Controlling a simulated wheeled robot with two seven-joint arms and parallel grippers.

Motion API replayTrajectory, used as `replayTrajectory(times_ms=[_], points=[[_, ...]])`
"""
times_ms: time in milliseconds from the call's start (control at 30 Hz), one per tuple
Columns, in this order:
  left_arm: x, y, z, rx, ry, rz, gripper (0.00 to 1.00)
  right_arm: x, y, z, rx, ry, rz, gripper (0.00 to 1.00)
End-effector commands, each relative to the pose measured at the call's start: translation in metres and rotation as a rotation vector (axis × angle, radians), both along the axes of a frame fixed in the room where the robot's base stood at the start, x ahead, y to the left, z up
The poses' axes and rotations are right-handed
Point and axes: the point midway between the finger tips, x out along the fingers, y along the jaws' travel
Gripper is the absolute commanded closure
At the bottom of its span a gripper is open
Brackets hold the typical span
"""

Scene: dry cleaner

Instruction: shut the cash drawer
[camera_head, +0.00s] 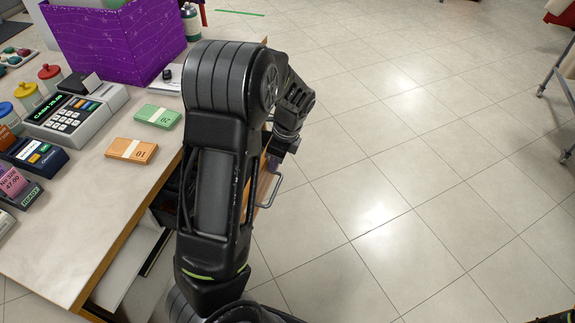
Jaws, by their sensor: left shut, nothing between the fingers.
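The cash drawer (266,184) stands out from under the right edge of the counter. A strip of its wooden front and its metal pull handle (273,192) show to the right of my left arm. My forearm hides most of the drawer, and part of its dark inside shows left of the arm. My left gripper (275,161) is shut and empty, pointing down close by the drawer front, above the handle. I cannot tell whether it touches the front. My right gripper is not in view.
The counter (100,225) holds a cash register (75,115), a card terminal (33,152), a purple box (115,40), an orange note bundle (132,150) and a green one (158,116). The tiled floor (400,170) to the right is clear. A metal rack (558,80) stands far right.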

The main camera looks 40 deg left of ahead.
Motion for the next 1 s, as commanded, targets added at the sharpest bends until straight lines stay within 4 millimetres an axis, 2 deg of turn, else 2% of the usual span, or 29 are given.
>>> replayTrajectory(times_ms=[33,600,800,1000], points=[[-0.006,0.014,0.000,0.001,0.002,0.007,1.00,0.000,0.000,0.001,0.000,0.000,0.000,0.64],[-0.056,0.157,-0.001,0.002,0.002,0.007,1.00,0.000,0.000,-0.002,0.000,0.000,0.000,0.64],[-0.068,0.191,0.000,0.001,0.002,0.003,1.00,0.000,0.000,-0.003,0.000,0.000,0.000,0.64],[-0.073,0.209,0.000,0.002,0.001,0.001,1.00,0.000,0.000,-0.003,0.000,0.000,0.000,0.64]])
